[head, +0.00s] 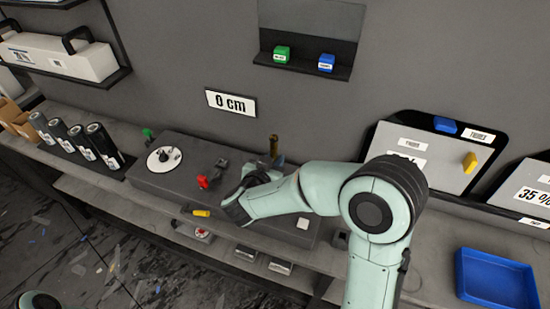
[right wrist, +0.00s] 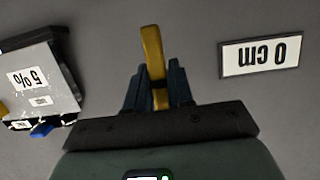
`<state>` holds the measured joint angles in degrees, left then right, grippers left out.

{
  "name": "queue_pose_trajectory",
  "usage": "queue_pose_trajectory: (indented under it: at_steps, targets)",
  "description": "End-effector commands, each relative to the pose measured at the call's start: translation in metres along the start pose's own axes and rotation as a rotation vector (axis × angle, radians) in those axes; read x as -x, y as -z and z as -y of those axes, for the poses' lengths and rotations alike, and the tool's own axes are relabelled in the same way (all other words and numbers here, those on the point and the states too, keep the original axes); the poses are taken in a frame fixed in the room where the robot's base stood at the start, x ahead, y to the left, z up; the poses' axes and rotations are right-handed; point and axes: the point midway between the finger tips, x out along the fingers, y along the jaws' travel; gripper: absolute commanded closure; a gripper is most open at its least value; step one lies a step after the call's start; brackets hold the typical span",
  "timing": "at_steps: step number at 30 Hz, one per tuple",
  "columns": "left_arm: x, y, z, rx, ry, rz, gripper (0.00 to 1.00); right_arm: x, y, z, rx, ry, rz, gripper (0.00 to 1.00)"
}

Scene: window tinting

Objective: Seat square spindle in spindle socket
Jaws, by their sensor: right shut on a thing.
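The square spindle is a brass-coloured bar (head: 274,145) (right wrist: 152,50). My right gripper (head: 277,161) (right wrist: 158,85) is shut on it. In the head view the bar stands roughly upright above the back of the grey bench box. In the right wrist view the bar sticks out past the dark fingertips, slightly tilted, against the plain wall. I cannot single out the spindle socket; part of the box top is hidden behind my right arm. My left gripper is not in view.
On the grey box (head: 150,185) are a white disc (head: 157,163), a red part (head: 203,182) and a dark block (head: 221,169). Several black rolls (head: 82,143) stand at left. A "0 cm" sign (head: 230,102) hangs behind. A blue tray (head: 495,280) lies at right.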

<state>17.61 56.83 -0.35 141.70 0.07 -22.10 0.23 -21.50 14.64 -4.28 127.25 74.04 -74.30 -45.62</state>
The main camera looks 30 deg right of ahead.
Motion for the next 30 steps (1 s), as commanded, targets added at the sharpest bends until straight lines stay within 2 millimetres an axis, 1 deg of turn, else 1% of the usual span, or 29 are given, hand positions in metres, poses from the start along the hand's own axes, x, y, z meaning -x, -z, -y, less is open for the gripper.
queue_pose_trajectory:
  at_steps: [8,14,24,30]
  targets:
    - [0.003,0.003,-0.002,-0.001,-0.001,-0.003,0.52,0.001,0.001,0.001,-0.001,0.002,0.002,1.00]
    - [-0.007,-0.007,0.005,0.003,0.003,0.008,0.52,-0.003,-0.013,-0.001,0.001,0.000,0.004,1.00]
    - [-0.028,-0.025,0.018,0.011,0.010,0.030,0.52,-0.014,-0.045,-0.001,0.003,0.000,0.005,1.00]
    - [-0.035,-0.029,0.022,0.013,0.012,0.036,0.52,-0.019,-0.055,0.000,0.000,0.000,0.003,1.00]
